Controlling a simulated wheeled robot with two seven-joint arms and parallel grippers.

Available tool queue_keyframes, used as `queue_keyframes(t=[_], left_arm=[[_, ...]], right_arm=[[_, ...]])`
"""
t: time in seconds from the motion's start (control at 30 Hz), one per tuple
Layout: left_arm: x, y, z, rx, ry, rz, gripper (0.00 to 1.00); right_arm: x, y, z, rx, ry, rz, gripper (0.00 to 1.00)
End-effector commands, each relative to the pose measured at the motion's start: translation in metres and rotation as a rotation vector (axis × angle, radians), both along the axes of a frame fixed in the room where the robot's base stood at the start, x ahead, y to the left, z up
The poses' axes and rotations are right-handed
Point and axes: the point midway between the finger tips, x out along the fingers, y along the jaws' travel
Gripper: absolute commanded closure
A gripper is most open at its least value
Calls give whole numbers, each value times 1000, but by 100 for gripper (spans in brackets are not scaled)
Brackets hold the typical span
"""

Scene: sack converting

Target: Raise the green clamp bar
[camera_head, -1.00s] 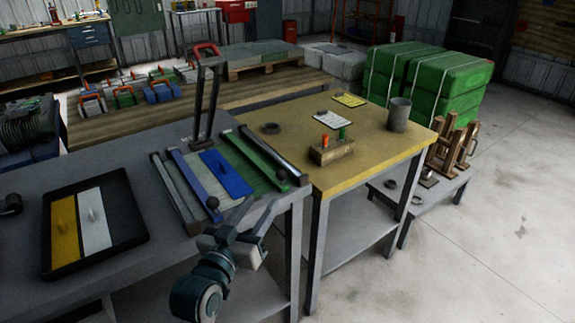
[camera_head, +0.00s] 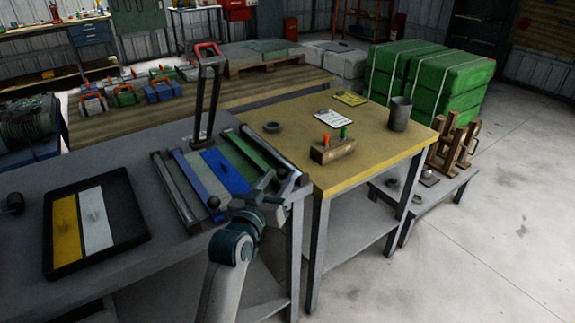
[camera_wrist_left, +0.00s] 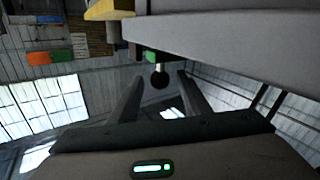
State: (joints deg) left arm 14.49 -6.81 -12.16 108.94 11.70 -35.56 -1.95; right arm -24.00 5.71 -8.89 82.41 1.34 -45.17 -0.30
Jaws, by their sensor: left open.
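The green clamp bar (camera_head: 253,150) lies low along the right side of the press bed on the grey bench. Its near end is hidden behind my left gripper (camera_head: 266,184), which is at the front right corner of the press. In the left wrist view, the two fingers of my left gripper (camera_wrist_left: 163,98) stand apart. A dark round knob (camera_wrist_left: 159,81) shows between them, close to a small green end (camera_wrist_left: 151,57). I cannot tell whether the fingers touch the knob. My right gripper is not in view.
A blue clamp bar (camera_head: 193,178) with a black knob (camera_head: 213,202) lies on the press's left. A tall black frame with a red handle (camera_head: 206,50) rises behind. A black tray (camera_head: 136,230) is left; a yellow-topped table (camera_head: 375,150) adjoins right.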

Motion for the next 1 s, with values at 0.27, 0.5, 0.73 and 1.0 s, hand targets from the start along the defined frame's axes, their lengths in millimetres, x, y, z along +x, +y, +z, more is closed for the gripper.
queue_keyframes(t=[0.27,0.5,0.73,1.0], left_arm=[[41,-15,0,-1,1,0,57],[56,-20,0,0,0,1,57],[57,-21,0,0,0,1,57],[57,-21,0,0,0,0,100]], right_arm=[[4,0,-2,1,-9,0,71],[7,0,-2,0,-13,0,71],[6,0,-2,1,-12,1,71],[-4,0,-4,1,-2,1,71]])
